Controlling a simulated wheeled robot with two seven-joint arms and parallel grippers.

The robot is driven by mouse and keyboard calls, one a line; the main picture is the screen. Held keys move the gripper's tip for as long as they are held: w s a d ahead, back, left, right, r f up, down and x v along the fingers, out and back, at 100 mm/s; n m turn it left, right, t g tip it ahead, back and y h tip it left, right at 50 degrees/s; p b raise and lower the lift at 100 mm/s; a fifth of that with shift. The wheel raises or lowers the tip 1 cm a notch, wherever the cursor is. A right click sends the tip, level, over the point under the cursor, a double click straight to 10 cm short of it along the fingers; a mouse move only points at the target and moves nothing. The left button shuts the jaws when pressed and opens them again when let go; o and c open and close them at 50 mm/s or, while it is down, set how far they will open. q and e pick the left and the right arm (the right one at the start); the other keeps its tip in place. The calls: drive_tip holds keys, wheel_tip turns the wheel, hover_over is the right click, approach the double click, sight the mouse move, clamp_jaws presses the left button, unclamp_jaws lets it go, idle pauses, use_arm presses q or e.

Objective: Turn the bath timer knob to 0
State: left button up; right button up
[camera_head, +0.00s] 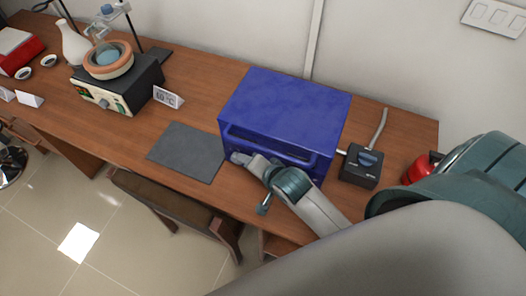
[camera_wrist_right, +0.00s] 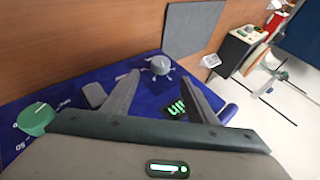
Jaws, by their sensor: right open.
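The blue box-shaped unit (camera_head: 285,105) stands on the wooden table with its front toward me. In the right wrist view its blue panel (camera_wrist_right: 75,95) carries a grey knob (camera_wrist_right: 160,65), a larger green knob (camera_wrist_right: 36,118) and a green-lit display (camera_wrist_right: 176,108). I cannot read which knob is the timer. My right gripper (camera_wrist_right: 162,80) is open, its fingertips either side of the grey knob, apparently not gripping it. In the head view the right gripper (camera_head: 243,160) is in front of the unit. A heating bath with bowl (camera_head: 118,88) stands at left, with a front knob. My left gripper is out of view.
A dark grey mat (camera_head: 187,151) lies left of the blue unit. A small black box (camera_head: 360,168) stands to its right, near a red object (camera_head: 420,168). A temperature sign (camera_head: 168,97) is beside the bath. A chair (camera_head: 175,205) is below the table front.

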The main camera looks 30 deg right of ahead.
drive_tip(key=b+v, duration=0.1)
drive_tip(key=v, duration=0.7)
drive_tip(key=shift+r, duration=0.2)
drive_tip(key=shift+s, duration=0.1)
